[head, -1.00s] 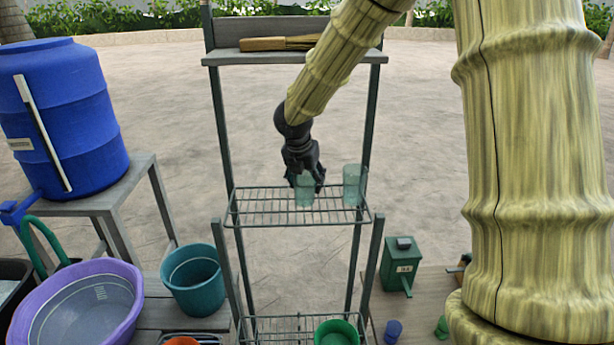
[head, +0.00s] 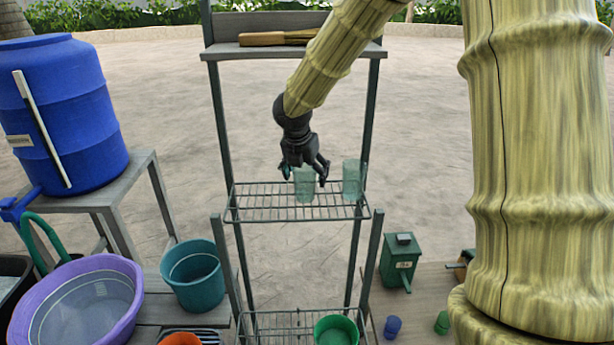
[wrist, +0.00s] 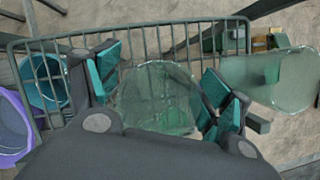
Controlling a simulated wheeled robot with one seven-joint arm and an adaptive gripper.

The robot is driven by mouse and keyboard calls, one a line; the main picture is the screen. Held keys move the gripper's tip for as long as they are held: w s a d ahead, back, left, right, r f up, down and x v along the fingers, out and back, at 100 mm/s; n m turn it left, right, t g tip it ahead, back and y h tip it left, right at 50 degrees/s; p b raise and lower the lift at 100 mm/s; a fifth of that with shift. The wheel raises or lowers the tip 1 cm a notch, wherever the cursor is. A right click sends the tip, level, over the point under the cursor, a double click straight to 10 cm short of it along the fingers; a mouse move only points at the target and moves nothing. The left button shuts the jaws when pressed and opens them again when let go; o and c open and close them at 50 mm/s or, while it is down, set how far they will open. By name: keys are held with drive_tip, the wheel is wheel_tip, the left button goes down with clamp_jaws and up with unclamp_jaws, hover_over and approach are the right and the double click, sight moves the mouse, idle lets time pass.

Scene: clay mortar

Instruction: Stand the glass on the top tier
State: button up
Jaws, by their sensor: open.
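A clear greenish glass (head: 305,186) stands upright on the upper wire tier (head: 266,215) of the rack. My gripper (head: 305,176) is open around the top of this glass, with one finger on each side. In the wrist view the glass (wrist: 158,98) sits between the spread teal finger pads, with a gap showing on at least the left side. A second similar glass (head: 352,179) stands on the same tier just to the right, and it also shows at the right of the wrist view (wrist: 285,78).
A wooden shelf (head: 225,52) with a brush (head: 275,38) is above the tier. A lower wire tier (head: 280,330) holds a green cup (head: 336,331). A blue barrel (head: 65,115), teal bucket (head: 192,276) and purple basin (head: 85,305) are left. The tier's left part is free.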

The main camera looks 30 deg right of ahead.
drive_tip(key=b+v, duration=0.2)
drive_tip(key=v, duration=0.9)
drive_tip(key=shift+r, duration=0.1)
